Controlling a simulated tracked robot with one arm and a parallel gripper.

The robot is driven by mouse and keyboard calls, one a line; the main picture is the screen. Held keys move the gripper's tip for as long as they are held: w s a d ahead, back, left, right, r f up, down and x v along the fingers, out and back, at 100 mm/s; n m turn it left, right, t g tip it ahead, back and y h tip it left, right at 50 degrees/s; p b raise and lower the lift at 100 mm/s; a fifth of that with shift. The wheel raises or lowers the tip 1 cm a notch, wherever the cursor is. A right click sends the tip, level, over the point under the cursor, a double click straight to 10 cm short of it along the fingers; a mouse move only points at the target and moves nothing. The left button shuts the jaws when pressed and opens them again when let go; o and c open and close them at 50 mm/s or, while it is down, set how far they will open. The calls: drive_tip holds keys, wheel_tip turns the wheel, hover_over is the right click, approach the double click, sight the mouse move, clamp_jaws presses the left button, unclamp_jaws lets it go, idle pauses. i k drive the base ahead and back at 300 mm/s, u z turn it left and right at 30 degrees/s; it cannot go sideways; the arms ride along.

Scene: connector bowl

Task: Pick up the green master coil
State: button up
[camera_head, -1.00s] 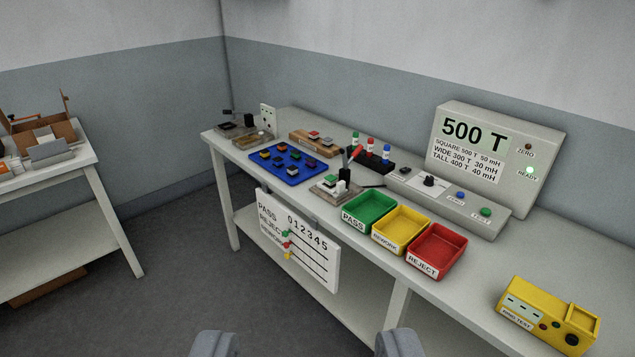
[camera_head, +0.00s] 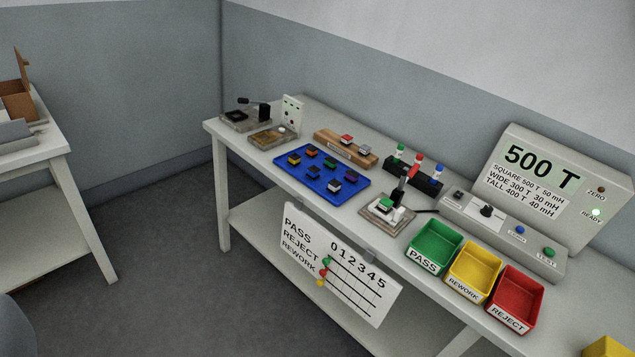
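A small green-topped block (camera_head: 387,203) sits on a brown fixture plate (camera_head: 372,218) with a dark lever, in the middle of the bench. Beside it, a wooden holder (camera_head: 329,146) carries a red-topped and a grey-topped block. A black rack (camera_head: 402,176) behind holds a green-capped piece (camera_head: 400,152), a red one and a blue one. I cannot read which green piece is labelled master coil. A rounded grey part, perhaps one finger of my gripper (camera_head: 12,330), shows at the lower left edge, far from the bench pieces. Any other finger is out of frame.
A blue tray (camera_head: 283,155) with several coloured blocks lies left of the fixture. Green (camera_head: 419,235), yellow (camera_head: 457,262) and red (camera_head: 497,288) bins line the front edge at right. A tester reading 500 T (camera_head: 535,205) stands behind. A second table (camera_head: 60,160) is at left.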

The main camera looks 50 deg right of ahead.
sight(385, 205)
drive_tip(key=z, duration=0.25)
drive_tip(key=i, duration=1.5)
drive_tip(key=z, duration=0.8)
drive_tip(key=k, duration=0.65)
drive_tip(key=z, duration=0.2)
drive_tip(key=i, duration=0.7)
drive_tip(key=u, duration=0.15)
